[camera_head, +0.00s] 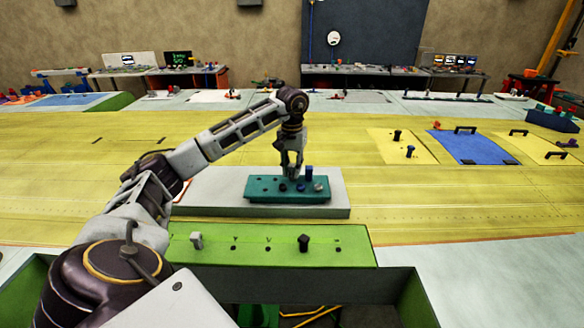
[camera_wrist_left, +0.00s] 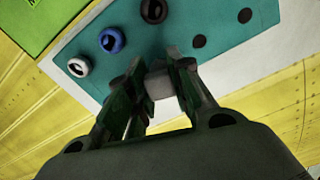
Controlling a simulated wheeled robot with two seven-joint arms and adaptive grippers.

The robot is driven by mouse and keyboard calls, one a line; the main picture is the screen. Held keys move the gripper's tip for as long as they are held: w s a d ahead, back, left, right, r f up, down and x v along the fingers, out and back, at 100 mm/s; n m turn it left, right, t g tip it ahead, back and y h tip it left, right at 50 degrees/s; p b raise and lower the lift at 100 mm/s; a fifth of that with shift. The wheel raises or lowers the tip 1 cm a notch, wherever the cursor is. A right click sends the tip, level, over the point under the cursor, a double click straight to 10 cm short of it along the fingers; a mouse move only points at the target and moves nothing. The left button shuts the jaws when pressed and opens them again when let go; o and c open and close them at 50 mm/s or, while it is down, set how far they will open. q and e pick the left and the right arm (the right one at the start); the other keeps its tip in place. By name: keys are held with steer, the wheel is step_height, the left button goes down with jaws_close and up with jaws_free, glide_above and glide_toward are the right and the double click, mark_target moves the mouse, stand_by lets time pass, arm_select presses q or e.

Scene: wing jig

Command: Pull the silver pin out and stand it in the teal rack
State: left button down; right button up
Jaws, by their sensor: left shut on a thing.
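My left gripper (camera_head: 291,172) is over the teal rack (camera_head: 256,195), fingers pointing down. In the left wrist view its fingers (camera_wrist_left: 158,92) are shut on a light silver pin (camera_wrist_left: 158,80). The pin is over or in the rack's back row; I cannot tell whether its lower end is inside a hole. The rack's front row holds a black pin (camera_wrist_left: 153,11), a blue pin (camera_wrist_left: 112,40) and a grey pin (camera_wrist_left: 79,66). A taller blue pin (camera_head: 309,174) stands behind them. Two empty holes (camera_wrist_left: 198,41) show beside the held pin. My right gripper is out of view.
The rack sits on a pale grey block (camera_head: 205,195). In front, a green plate (camera_head: 350,255) bears a light grey pin (camera_head: 196,240) and a black pin (camera_head: 303,243). A blue panel (camera_head: 470,147) lies at the right on the yellow wing surface (camera_head: 420,200).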

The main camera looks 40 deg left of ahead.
arm_select(q)
steer(key=shift+f, duration=0.35)
steer(key=c, duration=1.2)
jaws_free()
steer(key=shift+r, duration=0.15)
steer(key=shift+r, duration=5.8)
steer(key=shift+r, duration=0.1)
